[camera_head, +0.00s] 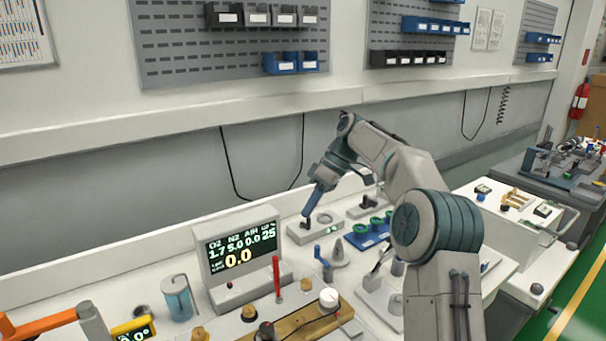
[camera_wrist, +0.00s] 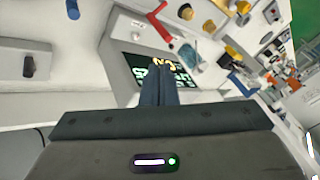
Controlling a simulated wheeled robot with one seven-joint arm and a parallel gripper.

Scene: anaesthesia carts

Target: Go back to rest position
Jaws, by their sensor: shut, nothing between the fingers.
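My gripper (camera_head: 310,207) is at the end of my arm, which reaches over the bench from the right and bends downward. It hangs low by a pale plate (camera_head: 299,236) with a round ring, right of the monitor. I cannot tell its exact height above the plate. In the wrist view its dark blue fingers (camera_wrist: 157,86) are together, with nothing seen between them. They overlap part of the monitor's screen (camera_wrist: 182,79) in that view. The monitor (camera_head: 240,251) shows green and yellow digits.
A blue-handled lever (camera_head: 322,262), a red lever (camera_head: 277,277) and a blue tray with green rings (camera_head: 369,239) stand nearby. A wooden block (camera_head: 310,322) with knobs is in front. The wall (camera_head: 262,160) runs behind the bench, with blue bins (camera_head: 291,63) above.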

